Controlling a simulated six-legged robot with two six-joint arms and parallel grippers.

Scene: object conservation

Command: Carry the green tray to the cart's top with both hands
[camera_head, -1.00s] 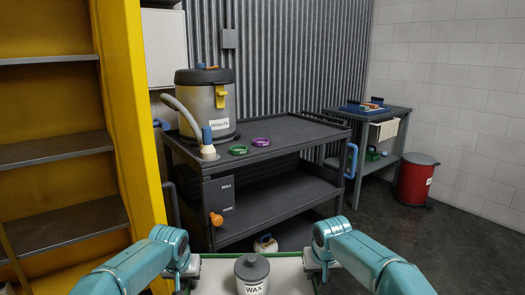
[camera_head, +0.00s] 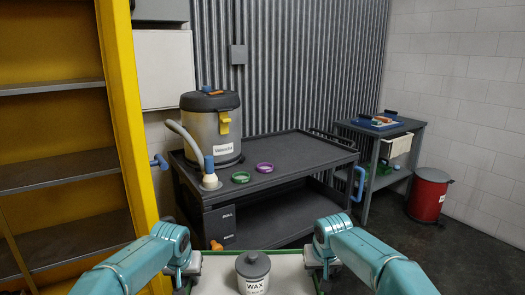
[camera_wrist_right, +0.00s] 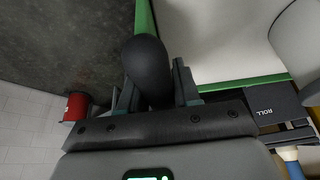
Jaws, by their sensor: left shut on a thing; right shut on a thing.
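The green tray (camera_head: 217,275) has a green rim and a pale floor and shows at the bottom of the head view. A grey-lidded jar labelled WAX (camera_head: 252,274) stands upright on it. My left gripper (camera_head: 188,270) is shut at the tray's left side; the part it holds is mostly hidden. My right gripper (camera_head: 324,268) is shut on the tray's right side. In the right wrist view a dark handle (camera_wrist_right: 148,62) at the green rim (camera_wrist_right: 240,82) sits between its fingers. The dark grey cart's top (camera_head: 300,152) lies beyond the tray, apart from it.
The top's right part is clear. A yellow shelf rack (camera_head: 125,120) stands close left. A red bin (camera_head: 429,195) stands far right.

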